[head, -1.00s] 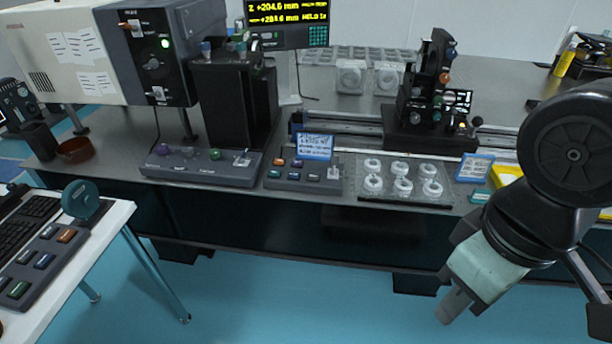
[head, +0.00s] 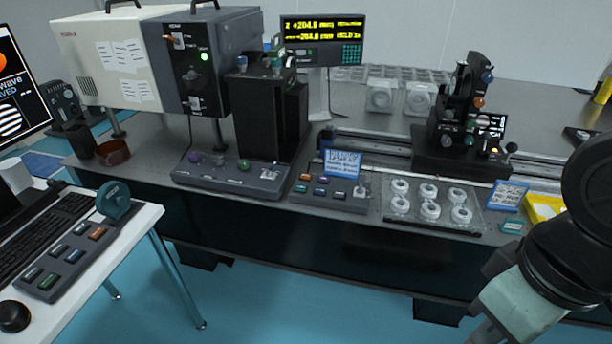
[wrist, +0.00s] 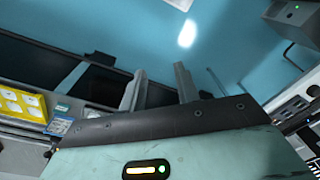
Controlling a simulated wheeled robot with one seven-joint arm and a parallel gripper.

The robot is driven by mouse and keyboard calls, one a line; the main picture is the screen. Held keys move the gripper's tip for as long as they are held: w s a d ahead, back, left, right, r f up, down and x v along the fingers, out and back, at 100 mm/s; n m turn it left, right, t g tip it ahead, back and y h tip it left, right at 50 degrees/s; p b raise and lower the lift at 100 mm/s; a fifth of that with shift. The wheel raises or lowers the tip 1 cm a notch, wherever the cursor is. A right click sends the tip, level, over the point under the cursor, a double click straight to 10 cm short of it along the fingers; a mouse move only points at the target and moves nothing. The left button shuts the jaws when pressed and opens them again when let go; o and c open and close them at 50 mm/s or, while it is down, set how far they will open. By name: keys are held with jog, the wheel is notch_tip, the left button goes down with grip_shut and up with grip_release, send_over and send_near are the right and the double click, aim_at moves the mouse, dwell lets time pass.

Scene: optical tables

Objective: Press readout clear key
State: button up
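The readout (head: 322,40) is a dark box with yellow digits on a grey post at the back of the optical table. A block of small green keys (head: 350,54) is on its lower right front. The key labels are too small to read, so I cannot tell which one is clear. My gripper (head: 482,336) is at the lower right of the head view, in front of the table and far from the readout, its tip partly cut off by the frame. In the wrist view its two fingers (wrist: 160,90) stand apart with nothing between them.
A control box with coloured buttons (head: 330,192) and a tray of white rings (head: 430,212) line the table's front edge. A black tower (head: 270,118) stands left of the readout, a stage (head: 462,140) right. A white desk (head: 125,240) is left; blue floor lies between.

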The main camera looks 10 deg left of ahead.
grip_shut()
dwell(1.5)
